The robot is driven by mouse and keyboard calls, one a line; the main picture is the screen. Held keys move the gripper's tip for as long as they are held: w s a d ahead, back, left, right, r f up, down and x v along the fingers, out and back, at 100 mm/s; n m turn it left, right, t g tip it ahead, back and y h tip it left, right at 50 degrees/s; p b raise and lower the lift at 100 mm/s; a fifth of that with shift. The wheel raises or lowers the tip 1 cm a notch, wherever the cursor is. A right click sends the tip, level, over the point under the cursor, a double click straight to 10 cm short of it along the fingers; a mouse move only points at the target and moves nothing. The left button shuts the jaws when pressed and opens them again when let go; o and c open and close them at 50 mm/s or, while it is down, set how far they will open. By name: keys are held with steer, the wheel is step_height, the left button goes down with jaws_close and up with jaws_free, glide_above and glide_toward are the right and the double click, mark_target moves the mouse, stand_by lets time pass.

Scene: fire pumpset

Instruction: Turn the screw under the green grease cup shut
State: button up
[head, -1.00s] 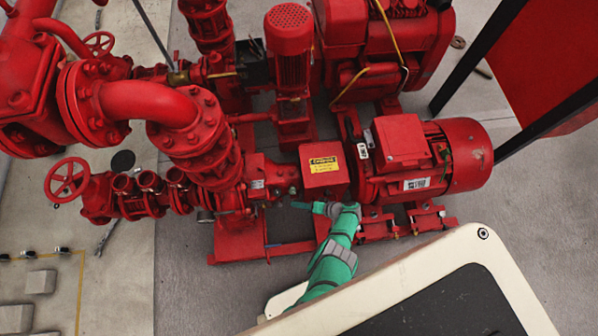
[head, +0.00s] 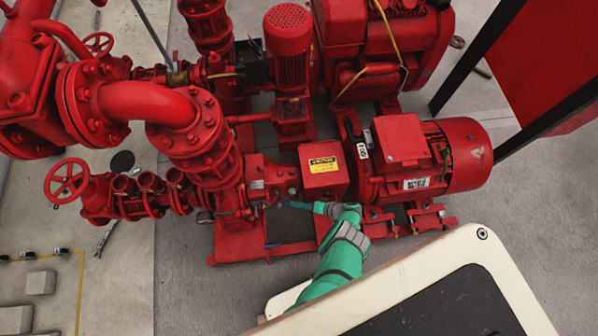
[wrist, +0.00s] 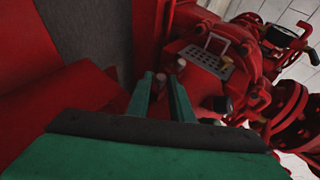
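The red pump stands in the middle of the head view. A tiny greenish spot (head: 292,191) on its shaft housing, left of the yellow-labelled guard, may be the green grease cup; it is too small to be sure. My green gripper (head: 297,205) points left, just below that spot. In the wrist view, my gripper's two fingers (wrist: 160,84) stand apart. A small dark reddish cylinder shows between or just beyond the fingertips; I cannot tell whether it is the screw or whether the fingers touch it. No clearly green cup shows in the wrist view.
The red guard with a yellow label (head: 322,165) and the red motor (head: 452,158) lie right of the fingers. A red base frame (head: 285,250) runs below. A perforated grey plate (wrist: 208,60) shows ahead in the wrist view.

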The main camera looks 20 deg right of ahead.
steer(key=shift+o, duration=0.9)
steer(key=shift+w, duration=0.1)
steer(key=v, duration=1.1)
steer(key=shift+a, duration=0.15)
